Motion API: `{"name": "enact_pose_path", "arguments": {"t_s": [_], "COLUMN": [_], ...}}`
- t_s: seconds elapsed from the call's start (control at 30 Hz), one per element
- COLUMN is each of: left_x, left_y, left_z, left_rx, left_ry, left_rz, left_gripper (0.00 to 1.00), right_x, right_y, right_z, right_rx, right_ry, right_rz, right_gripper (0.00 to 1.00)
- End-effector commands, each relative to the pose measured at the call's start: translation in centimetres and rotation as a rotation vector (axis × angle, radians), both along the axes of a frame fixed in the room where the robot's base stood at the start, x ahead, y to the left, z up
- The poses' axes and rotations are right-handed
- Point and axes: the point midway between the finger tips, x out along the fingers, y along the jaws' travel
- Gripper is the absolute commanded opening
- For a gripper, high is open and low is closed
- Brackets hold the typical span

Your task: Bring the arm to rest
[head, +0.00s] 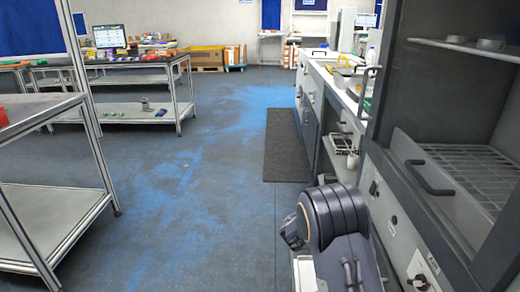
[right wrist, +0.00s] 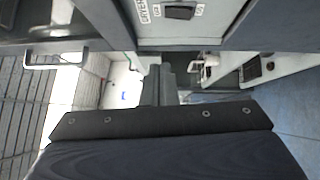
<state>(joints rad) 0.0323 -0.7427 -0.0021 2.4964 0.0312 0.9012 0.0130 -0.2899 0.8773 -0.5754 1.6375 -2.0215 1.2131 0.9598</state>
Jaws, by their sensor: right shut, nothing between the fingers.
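My right arm (head: 335,215) shows at the bottom right of the head view, a black ribbed joint beside the grey cabinet. Its gripper does not show in that view. In the right wrist view, the dark mount crosses the lower half, and my right gripper (right wrist: 156,84) shows beyond it as a narrow dark shape. The fingers are together with nothing seen between them. My left gripper and left arm are in neither view.
A grey cabinet (head: 408,215) with a wire tray (head: 475,175) stands close along the right. A counter (head: 345,105) runs behind it, with a dark mat (head: 284,145) on the floor. Metal tables (head: 60,205) stand at the left. The floor (head: 200,170) between is clear.

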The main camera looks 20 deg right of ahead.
Motion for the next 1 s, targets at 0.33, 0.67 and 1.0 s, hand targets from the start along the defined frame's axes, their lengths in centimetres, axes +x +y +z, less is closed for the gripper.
{"name": "enact_pose_path", "arguments": {"t_s": [0.33,0.67,1.0], "left_x": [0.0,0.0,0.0], "left_y": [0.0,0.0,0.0], "left_z": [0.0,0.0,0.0], "left_rx": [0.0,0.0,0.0], "left_ry": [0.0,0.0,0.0], "left_rz": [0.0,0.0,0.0], "left_gripper": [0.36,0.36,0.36], "right_x": [-11.5,-26.9,-33.8], "right_y": [-4.0,5.1,16.7], "right_z": [-0.7,-2.5,-0.2], "right_rx": [0.44,1.292,1.831], "right_ry": [0.031,0.067,0.003], "right_rz": [-0.316,-0.451,-0.231], "right_gripper": [0.0,0.0,0.0]}}
